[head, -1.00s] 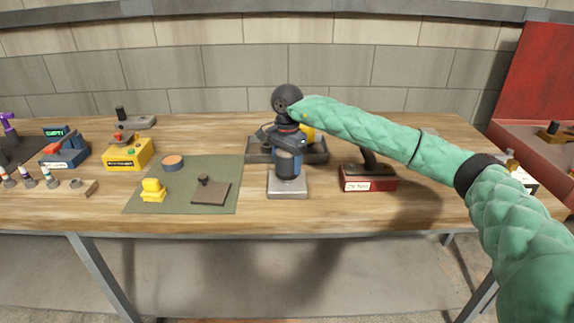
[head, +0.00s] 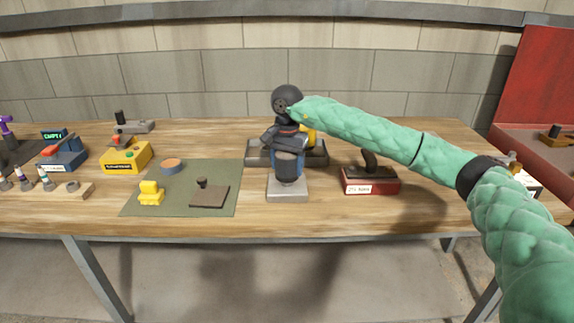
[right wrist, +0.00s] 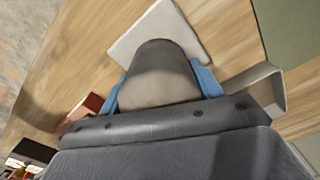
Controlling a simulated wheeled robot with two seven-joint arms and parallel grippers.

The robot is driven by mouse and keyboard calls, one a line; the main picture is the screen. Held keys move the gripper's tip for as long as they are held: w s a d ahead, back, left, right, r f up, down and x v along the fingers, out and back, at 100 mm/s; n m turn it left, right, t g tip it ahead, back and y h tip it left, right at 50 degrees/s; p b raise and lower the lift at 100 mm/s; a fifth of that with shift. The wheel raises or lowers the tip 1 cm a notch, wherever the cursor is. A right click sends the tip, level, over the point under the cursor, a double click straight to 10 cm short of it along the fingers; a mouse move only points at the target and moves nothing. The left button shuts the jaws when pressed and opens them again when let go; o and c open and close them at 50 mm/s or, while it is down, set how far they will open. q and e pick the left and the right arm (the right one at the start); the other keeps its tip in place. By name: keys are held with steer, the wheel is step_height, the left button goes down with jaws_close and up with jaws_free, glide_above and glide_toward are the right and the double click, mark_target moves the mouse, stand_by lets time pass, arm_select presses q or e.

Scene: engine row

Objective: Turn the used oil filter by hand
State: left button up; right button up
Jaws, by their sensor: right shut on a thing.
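The used oil filter (head: 288,168) is a dark blue-black cylinder standing upright on a light grey square base (head: 287,191) at the middle of the bench. My right gripper (head: 286,147) comes down on it from above and is shut around its upper part. In the right wrist view, the filter's dark, rounded body (right wrist: 160,75) sits between the blue fingertips of my right gripper (right wrist: 158,90). The base plate shows beyond it. The filter's top is hidden by the gripper. My left gripper is not in view.
Behind the filter is a dark tray (head: 318,153) with a yellow item. A red block with a dark handle (head: 370,184) stands close to the right. A green mat (head: 185,185) with small parts lies to the left. Several tools fill the far left. The bench's front strip is mostly clear.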

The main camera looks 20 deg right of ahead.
steer(key=o, duration=1.3)
steer(key=shift+r, duration=0.1)
